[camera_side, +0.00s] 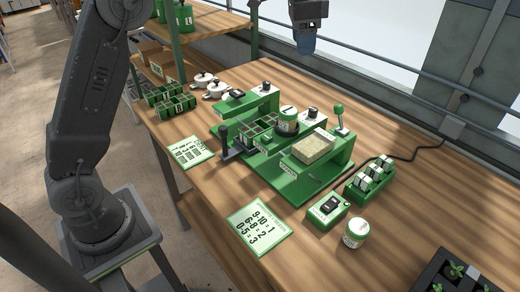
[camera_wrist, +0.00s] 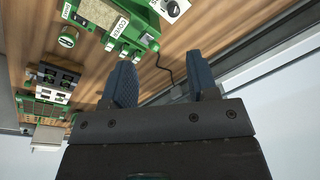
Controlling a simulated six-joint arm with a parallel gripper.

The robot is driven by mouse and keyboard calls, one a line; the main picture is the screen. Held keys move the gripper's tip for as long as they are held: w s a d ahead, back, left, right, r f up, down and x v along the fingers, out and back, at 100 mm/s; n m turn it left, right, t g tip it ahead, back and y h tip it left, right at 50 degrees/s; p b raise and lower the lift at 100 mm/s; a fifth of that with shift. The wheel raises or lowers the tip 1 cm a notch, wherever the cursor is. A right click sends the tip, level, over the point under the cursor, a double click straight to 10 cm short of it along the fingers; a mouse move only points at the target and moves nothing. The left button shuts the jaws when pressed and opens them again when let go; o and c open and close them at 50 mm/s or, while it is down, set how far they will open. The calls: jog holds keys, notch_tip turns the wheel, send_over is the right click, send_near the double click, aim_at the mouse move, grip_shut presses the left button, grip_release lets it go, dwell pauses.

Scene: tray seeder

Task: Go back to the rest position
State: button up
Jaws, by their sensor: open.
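My gripper (camera_wrist: 162,85) shows in the wrist view with its two blue fingers spread apart and nothing between them. In the side view my gripper (camera_side: 306,46) hangs at the top, above the back edge of the bench and apart from everything on it. The green tray seeder (camera_side: 290,190) stands on the wooden bench below and in front of it. The seeder carries a beige block of material, a dark cell tray and a round container. Part of the seeder (camera_wrist: 130,20) also shows at the top of the wrist view.
A green rack with white-topped items (camera_side: 369,180), a green switch box (camera_side: 327,210) and a small jar (camera_side: 355,234) stand right of the seeder. Number cards (camera_side: 258,226) lie in front. A seedling tray (camera_side: 455,275) is at lower right. A rail (camera_side: 400,92) runs behind the bench.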

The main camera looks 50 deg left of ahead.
jog(key=s+r+n+t, duration=0.1)
jog(key=s+r+n, duration=0.15)
jog(key=s, duration=0.75)
jog(key=s+f+n+t, duration=0.1)
jog(key=s+f, duration=0.4)
jog(key=s, duration=0.5)
jog(key=s+f+n+t, duration=0.2)
jog(key=s+f+n, duration=0.2)
jog(key=s, duration=0.7)
jog(key=shift+f, duration=0.6)
